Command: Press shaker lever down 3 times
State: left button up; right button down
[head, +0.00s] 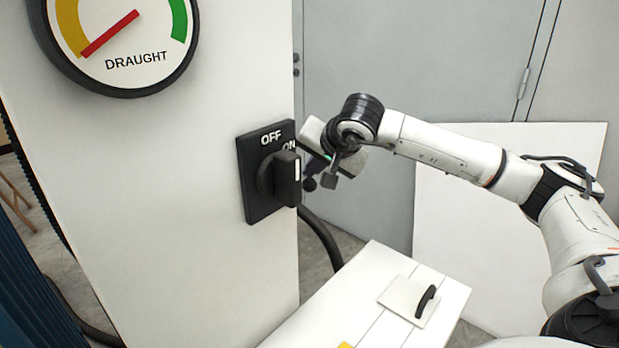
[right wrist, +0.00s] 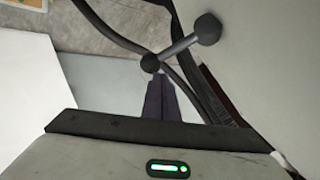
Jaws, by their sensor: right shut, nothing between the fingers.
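The shaker lever, a grey rod with a dark ball at each end (right wrist: 180,47), shows in the right wrist view just beyond my fingertips. In the head view, a dark ball (head: 310,184) beside the white panel's right edge appears to be its knob. My right gripper (head: 317,168) is at that edge, close to the ball and partly covered by my wrist. In the right wrist view its dark fingers (right wrist: 161,88) are together and hold nothing. The fingertips overlap the lever's smaller ball in the picture; I cannot tell whether they touch. My left gripper is out of view.
The white panel (head: 170,180) carries a black OFF/ON rotary switch (head: 270,172) and a draught gauge (head: 115,40) with its needle toward yellow. A white bench (head: 375,325) with a plate and black handle (head: 425,301) stands below. A dark hose (head: 325,240) hangs beside the panel.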

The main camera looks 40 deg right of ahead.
aim_at(311, 181)
jog(key=shift+f+b, duration=1.2)
jog(key=shift+f, duration=0.35)
dwell(0.9)
dwell(0.5)
jog(key=shift+r+p, duration=1.95)
jog(key=shift+r, duration=0.55)
jog(key=shift+r+p, duration=2)
jog(key=shift+r, duration=0.5)
